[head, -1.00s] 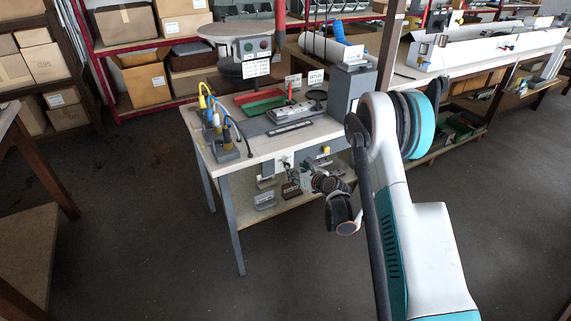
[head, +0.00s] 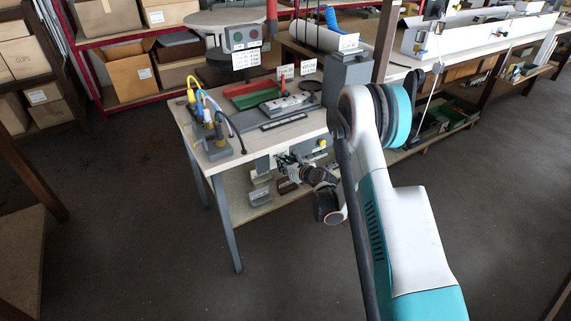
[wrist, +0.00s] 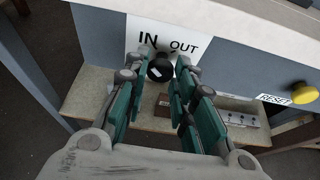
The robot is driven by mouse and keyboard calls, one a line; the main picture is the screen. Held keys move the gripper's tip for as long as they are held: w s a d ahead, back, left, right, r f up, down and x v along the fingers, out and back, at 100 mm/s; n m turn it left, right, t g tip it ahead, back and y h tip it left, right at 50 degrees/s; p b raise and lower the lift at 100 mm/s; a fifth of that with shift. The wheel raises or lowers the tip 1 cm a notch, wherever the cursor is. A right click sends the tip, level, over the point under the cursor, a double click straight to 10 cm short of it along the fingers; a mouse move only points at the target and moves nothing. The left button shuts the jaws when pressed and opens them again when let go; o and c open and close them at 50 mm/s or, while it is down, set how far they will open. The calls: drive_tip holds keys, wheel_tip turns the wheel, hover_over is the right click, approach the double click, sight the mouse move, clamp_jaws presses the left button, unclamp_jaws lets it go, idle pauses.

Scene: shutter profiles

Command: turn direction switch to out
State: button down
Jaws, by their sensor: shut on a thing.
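The direction switch (wrist: 160,68) is a round black knob with a small pale mark, under a white label (wrist: 168,42) reading IN on the left and OUT on the right. My gripper (wrist: 163,76) is shut on the knob, one green-and-grey finger on each side in the wrist view. I cannot tell which word the knob points to. In the head view my gripper (head: 287,160) is at the table's front panel, and the knob is hidden there.
A yellow RESET button (wrist: 303,92) is on the same panel to the right. A lower shelf (wrist: 92,98) carries small blocks. The workbench top (head: 262,140) holds a red-and-green tray (head: 252,94) and yellow and blue cables (head: 203,102).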

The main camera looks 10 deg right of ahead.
idle(0.4)
drive_tip(key=m+y, duration=0.2)
drive_tip(key=m, duration=0.2)
drive_tip(key=m+y, duration=0.2)
drive_tip(key=m, duration=0.2)
drive_tip(key=m+y, duration=0.3)
drive_tip(key=m, duration=0.2)
drive_tip(key=shift+w+d+f+t, duration=0.1)
drive_tip(key=shift+d+f+t, duration=0.3)
drive_tip(key=shift+m, duration=0.3)
idle(0.4)
drive_tip(key=c, duration=1.3)
unclamp_jaws()
drive_tip(key=shift+c, duration=0.2)
drive_tip(key=shift+d, duration=0.1)
